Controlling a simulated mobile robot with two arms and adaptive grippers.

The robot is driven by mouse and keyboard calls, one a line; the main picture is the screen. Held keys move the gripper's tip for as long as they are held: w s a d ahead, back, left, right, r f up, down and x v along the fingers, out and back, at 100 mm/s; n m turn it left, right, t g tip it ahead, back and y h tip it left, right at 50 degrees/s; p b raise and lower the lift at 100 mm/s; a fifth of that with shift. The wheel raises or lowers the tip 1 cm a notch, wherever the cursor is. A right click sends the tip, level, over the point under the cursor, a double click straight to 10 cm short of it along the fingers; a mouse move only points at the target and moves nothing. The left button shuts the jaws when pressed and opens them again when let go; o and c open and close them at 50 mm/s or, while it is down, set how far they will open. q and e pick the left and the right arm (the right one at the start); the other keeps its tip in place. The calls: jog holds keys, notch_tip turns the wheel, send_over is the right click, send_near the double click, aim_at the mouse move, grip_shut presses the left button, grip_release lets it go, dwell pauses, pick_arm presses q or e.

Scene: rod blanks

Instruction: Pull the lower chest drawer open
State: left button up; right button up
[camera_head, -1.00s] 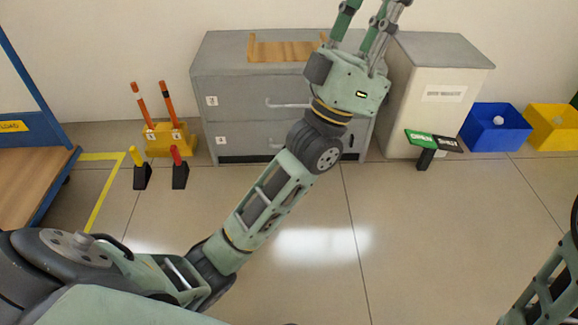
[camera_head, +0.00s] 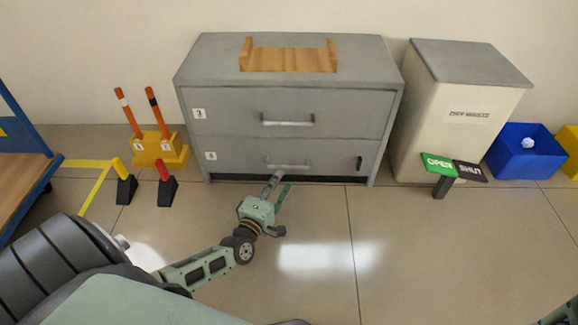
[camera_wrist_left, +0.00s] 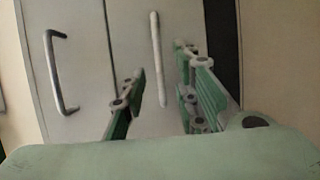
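The grey chest (camera_head: 385,75) has two drawers with bar handles. The lower drawer (camera_head: 235,157) is shut, its front flush with the chest. Its handle (camera_head: 288,167) is a pale bar. My left gripper (camera_head: 279,184) is just in front of and below this handle, fingers pointing at the drawer. In the left wrist view, the fingers (camera_wrist_left: 160,95) are apart and the lower handle (camera_wrist_left: 156,55) shows in the gap between them. I see no finger closed on it. The upper handle (camera_wrist_left: 60,75) is to the left there. My right gripper is out of view.
A wooden tray (camera_head: 290,61) sits on the chest. A bin (camera_head: 440,120) stands right of it, with an OPEN/SHUT sign (camera_head: 440,164) in front. An orange-post stand (camera_head: 160,150) and black wedges (camera_head: 126,190) are left. The floor before the chest is clear.

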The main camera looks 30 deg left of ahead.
pick_arm(q)
jog(key=w+b, duration=0.2)
jog(key=w, duration=0.4)
jog(key=shift+a+b, duration=0.3)
jog(key=shift+a, duration=0.1)
jog(key=shift+c, duration=0.3)
grip_shut()
